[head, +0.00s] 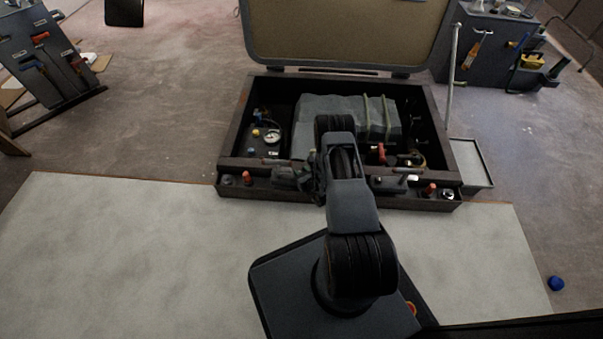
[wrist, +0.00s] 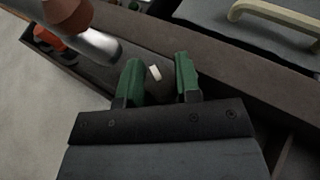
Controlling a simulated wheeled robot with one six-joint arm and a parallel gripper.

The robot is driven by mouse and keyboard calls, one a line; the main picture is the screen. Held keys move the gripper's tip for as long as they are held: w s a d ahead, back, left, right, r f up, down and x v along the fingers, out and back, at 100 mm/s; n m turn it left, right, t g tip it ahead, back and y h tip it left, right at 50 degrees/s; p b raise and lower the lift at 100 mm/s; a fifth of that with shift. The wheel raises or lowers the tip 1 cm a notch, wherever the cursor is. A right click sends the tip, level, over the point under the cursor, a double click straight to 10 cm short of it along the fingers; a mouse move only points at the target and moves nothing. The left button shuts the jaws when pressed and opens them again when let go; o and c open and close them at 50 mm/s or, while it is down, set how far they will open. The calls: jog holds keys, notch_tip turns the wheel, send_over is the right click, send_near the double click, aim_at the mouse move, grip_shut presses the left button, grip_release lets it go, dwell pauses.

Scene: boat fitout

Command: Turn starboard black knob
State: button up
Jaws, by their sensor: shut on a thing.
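In the wrist view my gripper (wrist: 158,78) has its two green-padded fingers on either side of a dark knob (wrist: 157,88). The knob carries a short off-white mark, which shows tilted between the fingertips. The gripper is shut on this black knob, on the dark front ledge of the engine box. Much of the knob is hard to tell from the dark surface around it. In the head view my arm covers the middle of the box, and the knob and fingertips cannot be made out.
The open engine box (head: 340,192) holds a grey engine block (head: 310,110) and a gauge (head: 271,136). Red-topped controls stand on its front ledge, including a red one (head: 430,189) at right. A metal lever (wrist: 95,45) passes close left of the fingers. A tray (head: 470,165) sits right.

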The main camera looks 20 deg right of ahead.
jog(key=o, duration=0.9)
jog(key=shift+o, duration=0.2)
jog(key=a+p+v, duration=0.1)
jog(key=p+v, duration=0.4)
jog(key=v, duration=0.8)
jog(key=shift+s+d, duration=0.45)
jog(key=shift+d, duration=0.05)
jog(key=shift+r, duration=0.15)
